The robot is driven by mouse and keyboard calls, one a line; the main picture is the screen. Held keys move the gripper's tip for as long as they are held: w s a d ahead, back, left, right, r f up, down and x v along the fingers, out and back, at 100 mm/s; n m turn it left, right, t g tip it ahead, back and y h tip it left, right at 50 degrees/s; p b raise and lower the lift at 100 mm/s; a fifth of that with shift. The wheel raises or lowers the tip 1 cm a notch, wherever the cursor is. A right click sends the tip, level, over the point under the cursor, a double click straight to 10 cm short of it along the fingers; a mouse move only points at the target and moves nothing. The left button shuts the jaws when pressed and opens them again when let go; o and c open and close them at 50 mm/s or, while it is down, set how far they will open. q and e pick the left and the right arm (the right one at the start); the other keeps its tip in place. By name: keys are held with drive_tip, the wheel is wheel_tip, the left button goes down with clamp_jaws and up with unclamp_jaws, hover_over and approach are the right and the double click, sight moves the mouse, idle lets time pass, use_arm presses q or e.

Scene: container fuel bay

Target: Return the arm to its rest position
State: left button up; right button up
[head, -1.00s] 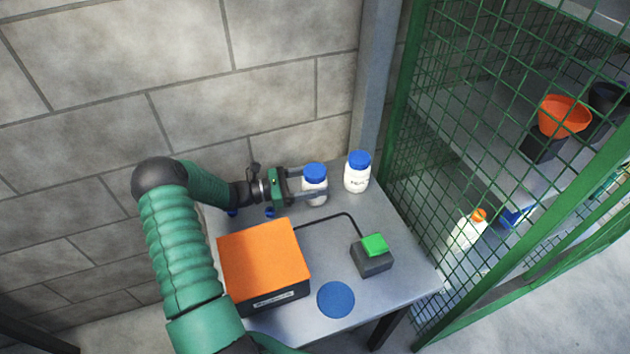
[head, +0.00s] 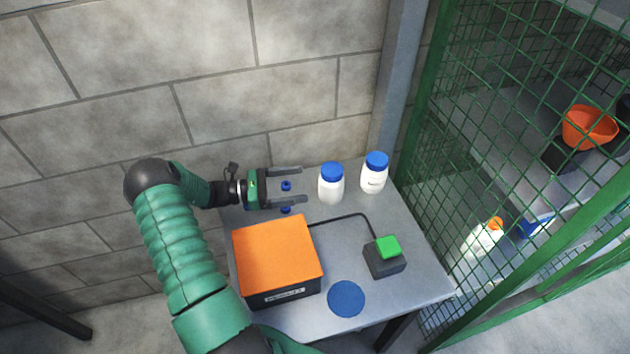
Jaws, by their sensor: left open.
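My left arm comes in from the left with green sleeves. Its gripper (head: 301,185) is open and empty, its two grey fingers pointing right over the back left of the grey table (head: 419,283). A white bottle with a blue cap (head: 331,188) stands upright just right of the fingertips, apart from them. A second white bottle with a blue cap (head: 374,176) stands upright beside it, farther right. Two small blue pieces show by the fingers; I cannot tell what they are. My right gripper is not in view.
An orange-topped box (head: 277,254) stands below the gripper, with a cable to a dark block with a green button (head: 385,257). A blue disc (head: 346,298) lies near the table's front. A green mesh cage (head: 490,130) stands right, with an orange funnel (head: 589,127) behind it. A block wall is behind.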

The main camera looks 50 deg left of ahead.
use_arm(q)
drive_tip(key=shift+v, duration=0.8)
